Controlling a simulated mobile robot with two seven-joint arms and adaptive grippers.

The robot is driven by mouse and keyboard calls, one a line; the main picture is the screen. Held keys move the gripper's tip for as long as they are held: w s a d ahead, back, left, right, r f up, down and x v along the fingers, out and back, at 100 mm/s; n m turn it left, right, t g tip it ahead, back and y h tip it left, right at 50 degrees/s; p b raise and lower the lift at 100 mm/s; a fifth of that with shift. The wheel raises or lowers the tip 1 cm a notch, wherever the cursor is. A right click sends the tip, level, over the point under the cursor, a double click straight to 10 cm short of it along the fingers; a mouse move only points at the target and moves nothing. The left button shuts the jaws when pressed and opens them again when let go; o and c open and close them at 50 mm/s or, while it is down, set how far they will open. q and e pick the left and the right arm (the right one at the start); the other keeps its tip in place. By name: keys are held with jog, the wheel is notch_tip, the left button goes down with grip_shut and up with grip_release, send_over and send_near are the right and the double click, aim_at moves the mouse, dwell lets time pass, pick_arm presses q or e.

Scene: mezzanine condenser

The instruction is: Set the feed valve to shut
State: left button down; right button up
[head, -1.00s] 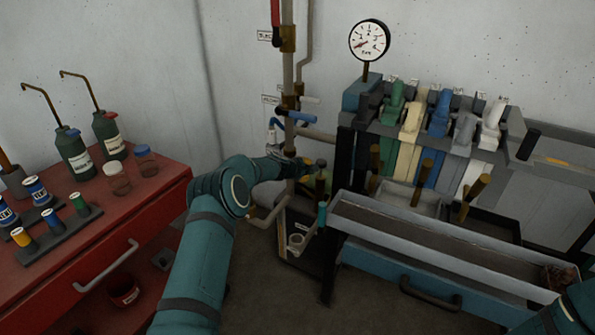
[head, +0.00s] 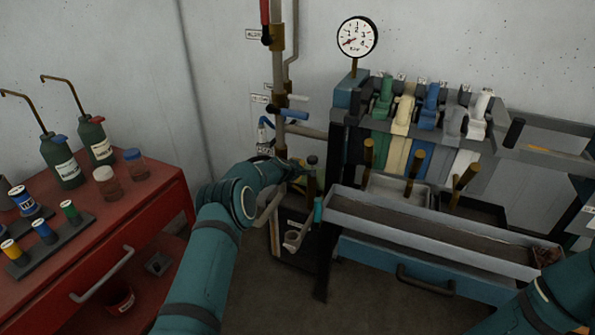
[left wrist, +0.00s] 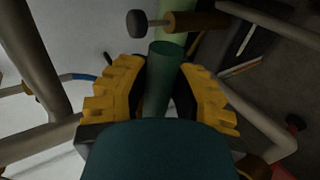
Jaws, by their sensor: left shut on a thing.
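The pipe stand (head: 279,75) rises against the back wall with a red lever (head: 265,15), a white lever (head: 297,97) and a blue lever (head: 288,112). Small labels hang beside them, too small to read surely, so I cannot tell which is the feed valve. My left gripper (head: 300,172) is low at the stand, partly hidden by its own wrist. In the left wrist view its yellow jaws (left wrist: 162,95) are shut around a green cylinder (left wrist: 162,75). A brass fitting with a dark round knob (left wrist: 137,24) is just beyond it. My right gripper is out of view.
A red cabinet (head: 150,215) with bottles and jars stands at left. A pressure gauge (head: 357,37) stands above a row of coloured levers (head: 430,100) at right. A long grey tray (head: 430,235) is in front of them. Pipes surround the left gripper closely.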

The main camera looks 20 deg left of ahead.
pick_arm(q)
jog(key=shift+a+f, duration=0.1)
jog(key=shift+f, duration=0.05)
jog(key=c, duration=0.7)
grip_release()
jog(key=shift+c, duration=0.2)
jog(key=shift+s, duration=0.1)
jog(key=v, duration=1.2)
